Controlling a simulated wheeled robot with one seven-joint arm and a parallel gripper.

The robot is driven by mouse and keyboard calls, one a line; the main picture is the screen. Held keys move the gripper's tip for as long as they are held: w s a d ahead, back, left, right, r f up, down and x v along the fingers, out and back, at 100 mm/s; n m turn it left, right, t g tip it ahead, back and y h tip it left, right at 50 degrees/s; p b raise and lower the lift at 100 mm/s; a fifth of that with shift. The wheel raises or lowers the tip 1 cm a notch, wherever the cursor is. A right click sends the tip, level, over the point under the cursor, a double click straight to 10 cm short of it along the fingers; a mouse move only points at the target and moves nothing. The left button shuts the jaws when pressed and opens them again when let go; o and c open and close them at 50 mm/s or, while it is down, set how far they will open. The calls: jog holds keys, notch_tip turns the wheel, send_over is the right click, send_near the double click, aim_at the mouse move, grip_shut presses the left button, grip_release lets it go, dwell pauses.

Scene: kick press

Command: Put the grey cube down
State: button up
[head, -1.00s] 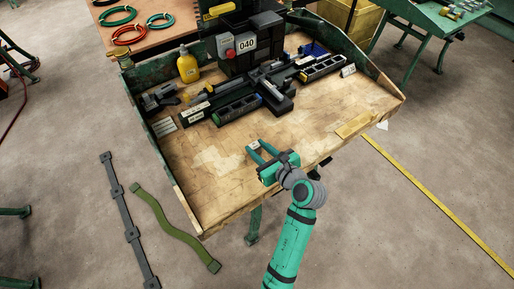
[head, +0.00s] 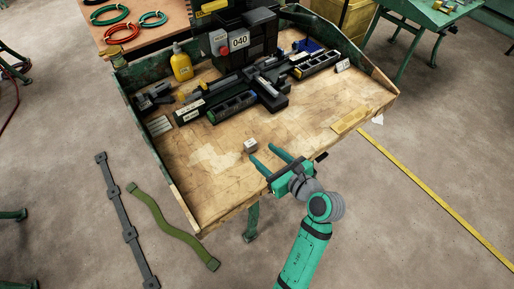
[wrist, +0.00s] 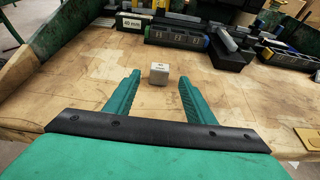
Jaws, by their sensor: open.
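The grey cube (head: 250,146) sits on the wooden bench top (head: 205,185), near its front middle. It also shows in the wrist view (wrist: 159,73), upright on the wood, beyond the fingertips and roughly centred between them. My gripper (head: 262,158) is open and empty, with its two green fingers apart. Its tips are a little in front of the cube, on the near side, and do not appear to touch it. In the wrist view my gripper (wrist: 159,83) shows both fingers pointing toward the cube.
Black slotted racks (head: 232,106) and a press marked 040 (head: 247,45) stand at the back of the bench. A yellow bottle (head: 181,62) is at the back left. A tan plate (head: 350,120) lies at the front right. The wood around the cube is clear.

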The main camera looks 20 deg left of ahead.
jog(key=v, duration=0.4)
jog(key=shift+s+d, duration=0.1)
jog(key=shift+d, duration=0.05)
jog(key=shift+s+r, duration=0.1)
jog(key=shift+s, duration=0.15)
jog(key=s+r+m+t+y, duration=0.2)
jog(key=s+r+m+t, duration=0.15)
jog(key=s+m, duration=0.5)
jog(key=s+r+m+t+y, duration=0.2)
jog(key=s+r+m+t, duration=0.15)
jog(key=s+m, duration=0.55)
jog(key=s+d+f+m+h, duration=0.3)
jog(key=s+f+m+h, duration=0.2)
jog(key=m, duration=0.9)
jog(key=s+d+f+m+h, duration=0.3)
jog(key=s+f+m+h, duration=0.3)
jog(key=m, duration=0.9)
notch_tip(320, 180, down, 3)
jog(key=h, duration=0.4)
jog(key=shift+d, duration=0.4)
jog(key=shift+w+r, duration=0.1)
